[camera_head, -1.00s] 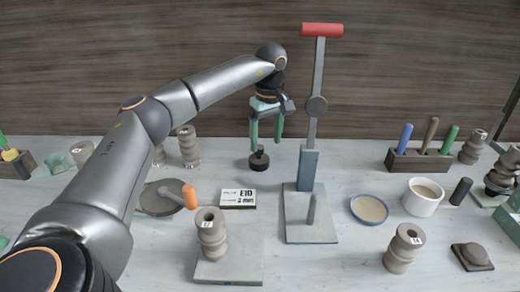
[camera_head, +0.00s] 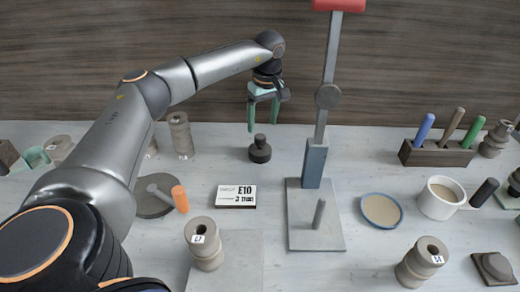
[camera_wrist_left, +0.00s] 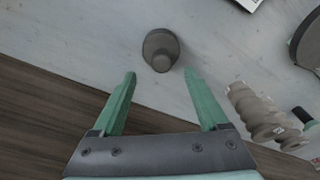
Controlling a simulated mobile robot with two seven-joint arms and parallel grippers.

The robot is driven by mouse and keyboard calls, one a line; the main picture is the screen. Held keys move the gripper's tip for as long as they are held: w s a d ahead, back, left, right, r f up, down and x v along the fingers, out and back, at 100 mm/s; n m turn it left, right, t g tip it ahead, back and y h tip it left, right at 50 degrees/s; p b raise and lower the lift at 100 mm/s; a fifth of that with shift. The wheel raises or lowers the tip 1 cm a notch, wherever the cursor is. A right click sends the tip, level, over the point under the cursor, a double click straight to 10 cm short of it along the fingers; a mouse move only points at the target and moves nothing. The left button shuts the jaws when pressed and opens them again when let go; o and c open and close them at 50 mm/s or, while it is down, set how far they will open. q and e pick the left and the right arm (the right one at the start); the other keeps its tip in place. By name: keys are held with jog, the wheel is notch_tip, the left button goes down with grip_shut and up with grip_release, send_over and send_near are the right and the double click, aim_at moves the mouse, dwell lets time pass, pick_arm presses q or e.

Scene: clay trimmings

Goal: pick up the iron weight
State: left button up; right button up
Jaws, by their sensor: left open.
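The iron weight (camera_head: 260,150) is a small dark cylinder with a knob on top. It stands upright on the pale table in the head view, left of the press's post. My left gripper (camera_head: 263,128) is open and empty, with its green fingers just above and behind the weight. In the left wrist view the weight (camera_wrist_left: 161,50) lies ahead of the fingertips of my left gripper (camera_wrist_left: 158,76), about midway between them and not touching either. My right gripper does not show.
A lever press (camera_head: 314,165) with a red handle stands close on the right. An E10 card (camera_head: 235,196) lies in front of the weight. Ribbed grey insulators (camera_head: 181,136) stand to the left, and a blue-rimmed dish (camera_head: 381,210) and white cup (camera_head: 441,197) stand to the right.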

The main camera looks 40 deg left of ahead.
aim_at(260, 136)
pick_arm(q)
jog(key=f, duration=0.4)
jog(key=a+f, duration=0.1)
jog(key=f, duration=0.1)
jog(key=shift+f, duration=0.25)
grip_shut()
dwell(0.4)
dwell(0.8)
jog(key=shift+r, duration=0.15)
